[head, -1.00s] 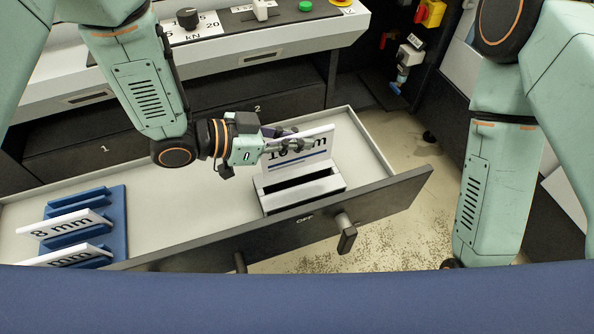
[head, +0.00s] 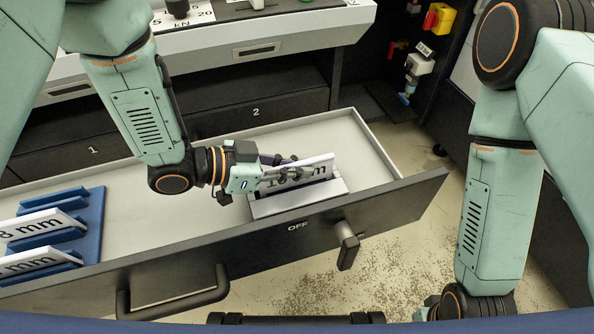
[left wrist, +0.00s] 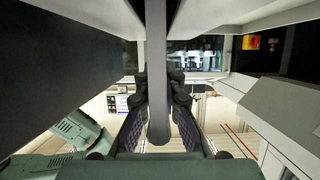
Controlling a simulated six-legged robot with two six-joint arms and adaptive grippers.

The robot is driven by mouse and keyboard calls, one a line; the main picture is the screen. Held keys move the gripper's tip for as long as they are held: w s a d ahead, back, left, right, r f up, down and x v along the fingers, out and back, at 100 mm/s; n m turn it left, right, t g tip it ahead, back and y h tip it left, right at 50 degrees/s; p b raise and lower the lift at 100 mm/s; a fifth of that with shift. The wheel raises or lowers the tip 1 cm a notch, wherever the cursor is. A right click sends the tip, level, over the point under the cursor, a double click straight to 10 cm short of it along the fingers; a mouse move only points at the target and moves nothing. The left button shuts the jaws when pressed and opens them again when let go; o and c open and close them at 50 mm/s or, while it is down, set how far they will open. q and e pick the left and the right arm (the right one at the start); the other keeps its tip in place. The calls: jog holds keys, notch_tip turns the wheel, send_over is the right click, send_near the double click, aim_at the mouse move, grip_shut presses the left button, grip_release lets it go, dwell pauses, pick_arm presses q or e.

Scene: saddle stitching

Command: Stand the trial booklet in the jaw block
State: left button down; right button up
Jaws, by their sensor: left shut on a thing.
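The trial booklet (head: 320,164) is a white board with dark lettering ending in "mm", standing on edge and leaning slightly. My left gripper (head: 297,173) is shut on it from the left, covering part of the lettering. The jaw block (head: 300,203) is a pale grey block in the open drawer. The booklet's lower edge is down at the block's slot; fingers and block hide how deep it sits. In the left wrist view, my left fingers (left wrist: 158,100) flank a grey upright bar that I cannot identify for certain.
The open drawer (head: 400,188) has a lever (head: 346,245) at "OFF" and a handle (head: 172,305) on its front. A blue rack (head: 90,213) with white "mm" boards stands at its left. The drawer floor between rack and block is clear.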

pick_arm(q)
jog(key=shift+a, duration=0.1)
jog(key=shift+s+r, duration=0.1)
jog(key=shift+s, duration=0.05)
jog(key=shift+f, duration=0.2)
jog(key=c, duration=1.7)
grip_release()
jog(key=shift+o, duration=0.9)
